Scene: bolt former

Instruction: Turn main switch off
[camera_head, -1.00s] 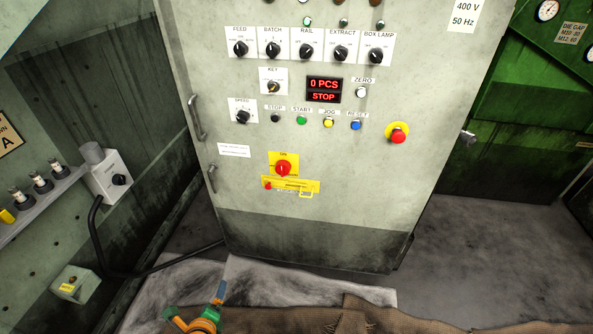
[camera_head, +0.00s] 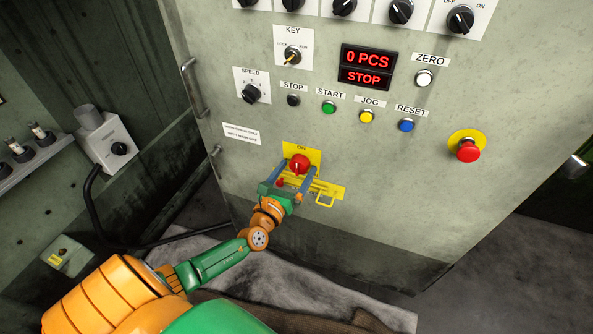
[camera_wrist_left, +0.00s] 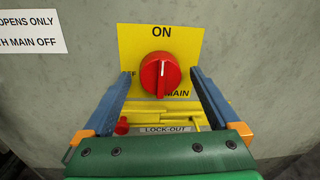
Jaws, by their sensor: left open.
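The main switch (camera_head: 299,164) is a red rotary knob on a yellow plate low on the grey cabinet door. In the left wrist view the knob (camera_wrist_left: 160,74) has its white mark pointing up toward ON. My left gripper (camera_head: 300,174) is open, with its two blue fingers (camera_wrist_left: 161,82) on either side of the knob. A gap shows between each finger and the knob. How deep the fingertips reach past the knob is hard to tell. A yellow lock-out bar (camera_head: 326,190) with a small red part sits just below the knob. My right gripper is not in view.
Above are a display reading 0 PCS and STOP (camera_head: 367,67), a row of push buttons and a red emergency stop (camera_head: 467,151) on the right. A door handle (camera_head: 193,87) stands out on the left. A grey switch box (camera_head: 106,143) is further left.

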